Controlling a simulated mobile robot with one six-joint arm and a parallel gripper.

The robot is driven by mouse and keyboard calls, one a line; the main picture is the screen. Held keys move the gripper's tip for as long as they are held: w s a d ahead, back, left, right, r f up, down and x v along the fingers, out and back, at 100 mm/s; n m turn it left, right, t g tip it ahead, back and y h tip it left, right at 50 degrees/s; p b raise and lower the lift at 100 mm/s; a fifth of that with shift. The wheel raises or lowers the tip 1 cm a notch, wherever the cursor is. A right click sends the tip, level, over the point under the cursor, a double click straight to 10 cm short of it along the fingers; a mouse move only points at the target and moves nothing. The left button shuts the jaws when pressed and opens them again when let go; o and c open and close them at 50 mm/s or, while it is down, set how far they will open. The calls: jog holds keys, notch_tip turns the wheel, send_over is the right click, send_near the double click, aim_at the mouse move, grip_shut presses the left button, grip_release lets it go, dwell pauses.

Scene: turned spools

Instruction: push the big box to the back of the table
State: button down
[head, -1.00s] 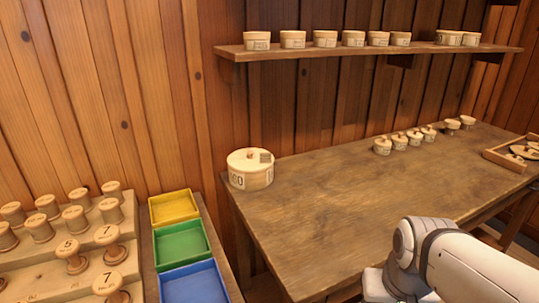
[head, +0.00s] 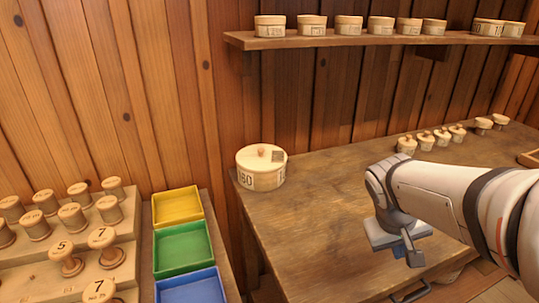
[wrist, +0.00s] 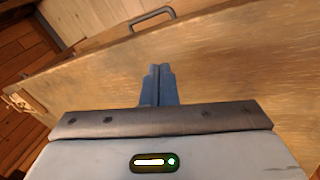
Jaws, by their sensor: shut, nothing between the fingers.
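The big box (head: 262,170) is a round, pale wooden lidded box with a small knob and printed numbers on its side. It stands upright at the table's far left corner in the head view, near the plank wall. My gripper (wrist: 159,85) shows in the wrist view with its two blue-grey fingers together and nothing between them. In the head view my gripper (head: 408,250) hangs at the front part of the table (head: 310,215), to the right of the box and well apart from it. The box is not in the wrist view.
Several small lidded pots (head: 428,141) stand at the table's back right. A shelf (head: 330,40) with round boxes runs along the wall above. Left of the table are yellow, green (head: 183,245) and blue trays and a stepped spool rack (head: 35,255). The table's middle is mostly clear.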

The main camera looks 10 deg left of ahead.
jog(key=w+a+r+n+t+h, duration=0.2)
jog(key=w+a, duration=0.1)
jog(key=w, duration=0.4)
jog(key=w+a+r+n+t+h+b, duration=0.1)
jog(key=w+a+n+t, duration=0.1)
jog(key=w, duration=0.6)
jog(key=w+a+r+n+t+h, duration=0.1)
jog(key=w+a+r+t+h, duration=0.15)
jog(key=w, duration=0.45)
jog(key=w+a+r+n+t+y, duration=0.1)
jog(key=w+a+n+t, duration=0.25)
jog(key=w+a, duration=0.4)
jog(key=w+a+r+n+t+y, duration=0.15)
jog(key=w+a+t, duration=0.25)
jog(key=a, duration=0.6)
jog(key=s+a+p, duration=0.1)
jog(key=s+a, duration=0.3)
jog(key=a, duration=0.6)
jog(key=s+a, duration=0.4)
jog(key=a, duration=0.6)
notch_tip(320, 180, down, 15)
jog(key=shift+w+d+n+h, duration=0.25)
jog(key=shift+d+n+h, duration=0.05)
jog(key=shift+d, duration=0.15)
jog(key=shift+f, duration=0.1)
